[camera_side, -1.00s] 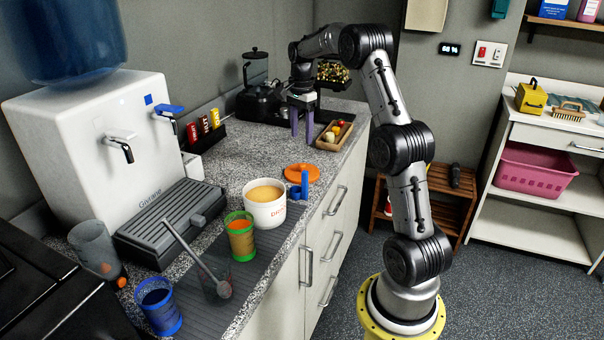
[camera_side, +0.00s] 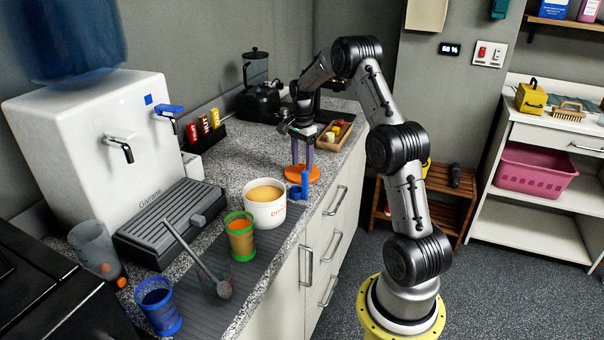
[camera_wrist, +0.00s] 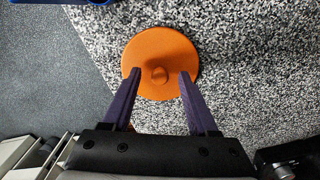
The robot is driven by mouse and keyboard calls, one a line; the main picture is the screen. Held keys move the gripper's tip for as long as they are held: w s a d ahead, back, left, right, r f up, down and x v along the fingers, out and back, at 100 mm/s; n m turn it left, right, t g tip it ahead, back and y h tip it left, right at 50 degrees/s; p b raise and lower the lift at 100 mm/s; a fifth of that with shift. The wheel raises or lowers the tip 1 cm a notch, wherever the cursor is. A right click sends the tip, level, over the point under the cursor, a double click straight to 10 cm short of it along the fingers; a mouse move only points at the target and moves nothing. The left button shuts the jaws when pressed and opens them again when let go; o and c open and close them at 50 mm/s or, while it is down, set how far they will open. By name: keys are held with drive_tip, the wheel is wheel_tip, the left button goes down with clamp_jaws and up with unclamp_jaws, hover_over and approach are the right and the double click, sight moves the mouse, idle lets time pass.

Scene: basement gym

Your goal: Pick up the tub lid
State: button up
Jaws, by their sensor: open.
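The tub lid (camera_side: 312,173) is a flat orange disc lying on the speckled counter behind the white tub (camera_side: 265,208) of tan powder. In the wrist view the lid (camera_wrist: 148,48) shows a small round knob at its middle. My gripper (camera_side: 302,166) points down over the lid. Its two purple fingers (camera_wrist: 157,75) are open and stand apart on either side of the knob, with nothing held. I cannot tell whether the fingertips touch the lid.
A wooden tray (camera_side: 335,133) of fruit lies behind my gripper. A green-rimmed cup (camera_side: 240,238) stands in front of the tub. The counter left of the lid is clear.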

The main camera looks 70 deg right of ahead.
drive_tip(key=shift+c, duration=0.2)
clamp_jaws()
drive_tip(key=shift+r, duration=0.1)
